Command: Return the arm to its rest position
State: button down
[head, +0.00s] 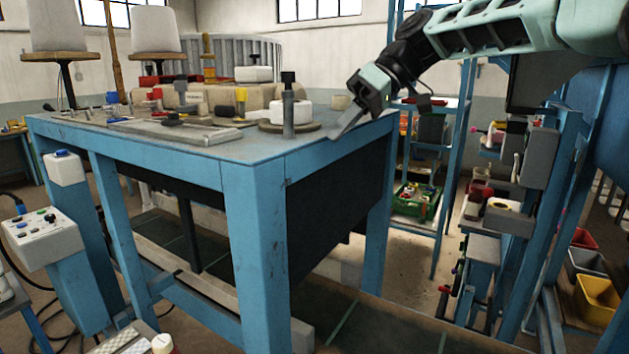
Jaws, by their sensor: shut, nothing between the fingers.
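My arm (490,30) comes in from the upper right of the head view and reaches left and down. My gripper (347,124) is at its end, over the right end of the blue workbench (255,163). Its fingers are shut and point down and left, with nothing seen between them. The fingertips are close to the bench's edge; I cannot tell whether they touch it.
A white spool on a round base with a grey post (288,110) stands left of my gripper. Several small tools lie on the bench. A control box (42,238) is at left.

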jog(key=s+a+f+m+h+b, duration=0.3)
jog(key=s+f+h, duration=0.1)
jog(key=s+f, duration=1.1)
jog(key=s+d+f+m+h+b, duration=0.1)
jog(key=s+d+f+h, duration=0.1)
jog(key=s+d+f, duration=0.4)
jog(key=s+d+f+m+t+h+b, duration=0.1)
jog(key=s+d+f, duration=0.5)
jog(key=s, duration=0.7)
notch_tip(320, 180, down, 2)
jog(key=shift+s+d+t+h, duration=0.25)
jog(key=shift+s+t+h, duration=0.05)
jog(key=shift+s+h, duration=0.1)
